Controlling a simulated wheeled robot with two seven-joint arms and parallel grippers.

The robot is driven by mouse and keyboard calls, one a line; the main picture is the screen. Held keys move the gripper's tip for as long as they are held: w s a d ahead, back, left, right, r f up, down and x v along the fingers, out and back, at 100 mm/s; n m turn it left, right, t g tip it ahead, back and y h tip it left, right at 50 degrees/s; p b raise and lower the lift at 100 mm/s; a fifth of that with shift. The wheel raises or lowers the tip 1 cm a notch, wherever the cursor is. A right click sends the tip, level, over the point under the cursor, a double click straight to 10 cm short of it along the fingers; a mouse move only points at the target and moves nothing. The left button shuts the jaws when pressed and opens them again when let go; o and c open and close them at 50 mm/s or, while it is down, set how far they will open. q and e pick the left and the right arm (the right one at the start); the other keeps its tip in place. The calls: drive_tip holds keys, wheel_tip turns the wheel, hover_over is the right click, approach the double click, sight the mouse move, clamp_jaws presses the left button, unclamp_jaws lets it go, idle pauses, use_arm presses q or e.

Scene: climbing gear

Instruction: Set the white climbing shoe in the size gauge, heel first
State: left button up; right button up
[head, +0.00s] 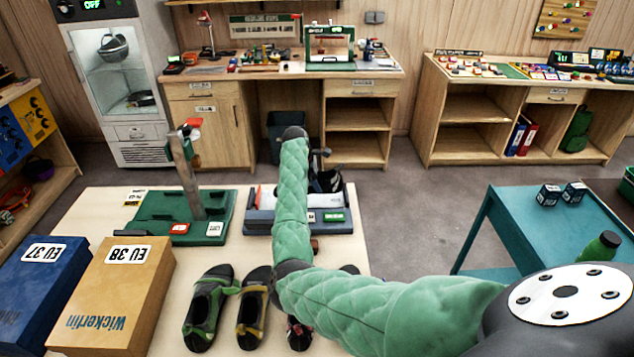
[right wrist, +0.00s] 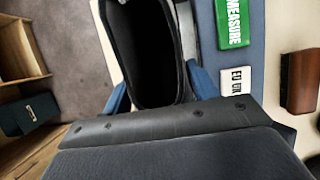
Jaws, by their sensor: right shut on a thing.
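The size gauge (head: 258,222) is a blue-grey base on the table, with a pale upper surface and a green button marked MEASURE (right wrist: 232,22), seen in the right wrist view. My right gripper (head: 325,182) is over the gauge, partly hidden by my green-sleeved arm in the head view. In the right wrist view its blue fingertips (right wrist: 160,95) are shut on the white climbing shoe (right wrist: 112,22), on either side of its dark opening. The shoe is over or in the gauge; whether its heel touches the gauge cannot be told. My left gripper is out of view.
A green stand with an upright post (head: 185,180) is left of the gauge. EU 37 (head: 40,290) and EU 38 (head: 115,290) boxes stand at left. Several dark shoes (head: 208,310) lie in front, some behind my arm. A teal table (head: 520,225) is at right.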

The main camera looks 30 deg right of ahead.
drive_tip(key=shift+f, duration=2.15)
use_arm(q)
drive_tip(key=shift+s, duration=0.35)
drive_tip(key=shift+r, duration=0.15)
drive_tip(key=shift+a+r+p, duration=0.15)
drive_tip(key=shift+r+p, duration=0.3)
drive_tip(key=shift+p, duration=0.25)
use_arm(e)
drive_tip(key=shift+a, duration=0.1)
